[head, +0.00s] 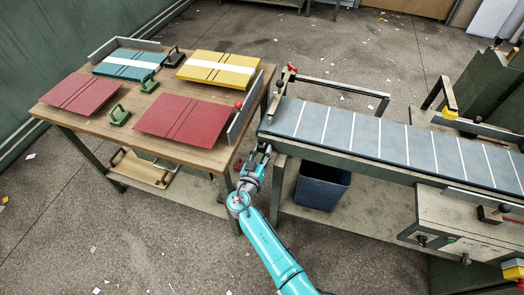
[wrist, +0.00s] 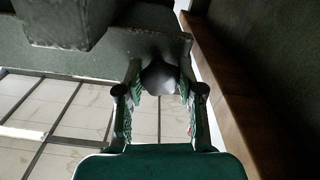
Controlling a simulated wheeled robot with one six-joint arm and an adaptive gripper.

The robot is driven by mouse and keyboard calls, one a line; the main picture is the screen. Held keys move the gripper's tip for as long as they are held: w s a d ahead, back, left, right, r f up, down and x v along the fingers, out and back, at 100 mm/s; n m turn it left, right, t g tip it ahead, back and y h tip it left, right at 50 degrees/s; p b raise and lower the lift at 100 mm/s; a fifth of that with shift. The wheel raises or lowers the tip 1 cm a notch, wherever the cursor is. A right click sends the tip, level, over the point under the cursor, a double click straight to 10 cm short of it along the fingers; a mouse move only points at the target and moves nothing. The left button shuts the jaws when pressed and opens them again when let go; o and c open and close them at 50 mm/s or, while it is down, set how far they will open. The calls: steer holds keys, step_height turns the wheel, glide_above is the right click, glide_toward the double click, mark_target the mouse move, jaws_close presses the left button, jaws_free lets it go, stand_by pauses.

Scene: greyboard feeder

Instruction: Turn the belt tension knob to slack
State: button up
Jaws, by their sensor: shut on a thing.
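The belt tension knob (wrist: 160,77) shows in the wrist view as a dark rounded knob under the grey-green metal frame of the feeder. My gripper (wrist: 160,92) has one finger on each side of it and is shut on it. In the head view my gripper (head: 263,150) is at the left end of the conveyor, just below the belt (head: 345,132). The knob is hidden there by my gripper and the frame. No slack mark or pointer can be made out, so I cannot tell how far the knob is turned.
A wooden table (head: 60,118) with red, teal and yellow boards stands close on the left. A dark bin (head: 322,187) is under the conveyor. A red-topped lever (head: 290,68) rises at the belt's end. A control box (head: 470,222) hangs at the right.

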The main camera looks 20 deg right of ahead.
steer(key=n, duration=2.4)
steer(key=shift+n, duration=0.3)
stand_by(0.4)
steer(key=o, duration=1.2)
steer(key=shift+c, duration=0.2)
steer(key=shift+s, duration=0.1)
